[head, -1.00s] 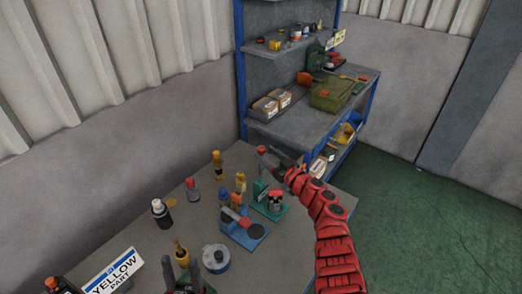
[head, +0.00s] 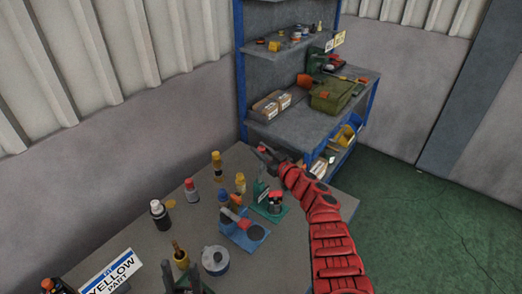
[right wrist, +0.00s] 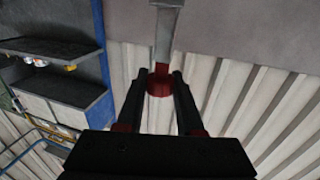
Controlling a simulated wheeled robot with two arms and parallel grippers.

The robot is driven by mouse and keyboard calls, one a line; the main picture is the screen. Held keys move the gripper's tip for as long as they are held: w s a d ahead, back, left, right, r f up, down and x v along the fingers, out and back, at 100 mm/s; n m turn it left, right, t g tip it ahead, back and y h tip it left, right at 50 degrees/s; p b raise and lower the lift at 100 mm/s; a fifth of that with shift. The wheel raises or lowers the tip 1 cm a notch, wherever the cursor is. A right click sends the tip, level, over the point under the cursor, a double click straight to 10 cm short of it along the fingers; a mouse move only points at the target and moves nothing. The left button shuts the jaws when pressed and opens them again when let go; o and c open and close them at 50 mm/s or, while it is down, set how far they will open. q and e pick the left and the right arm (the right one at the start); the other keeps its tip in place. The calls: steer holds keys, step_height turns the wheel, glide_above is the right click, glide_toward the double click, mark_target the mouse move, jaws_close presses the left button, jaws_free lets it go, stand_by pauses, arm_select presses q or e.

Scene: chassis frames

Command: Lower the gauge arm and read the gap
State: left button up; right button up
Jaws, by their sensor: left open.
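A blue fixture (head: 242,236) with a red strip and a grey disc stands on the table. Behind it is a green stand (head: 262,192) with a red-topped part. My right gripper (head: 267,154) is above the table's far side. In the right wrist view its fingers (right wrist: 161,82) stand on either side of a red knob (right wrist: 160,84), which fills the gap. A pale grey bar (right wrist: 164,35) runs from the knob to the picture's top edge; its other end is out of view. My left gripper (head: 184,284) is low at the front, open, partly cut off.
Several bottles, including a black-and-white one (head: 160,215) and a red-capped one (head: 191,190), stand on the table's left. A grey round tin (head: 215,260) and a YELLOW PART sign (head: 110,275) are at the front. A shelf unit (head: 292,127) with boxes stands behind.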

jaws_close()
stand_by(1.0)
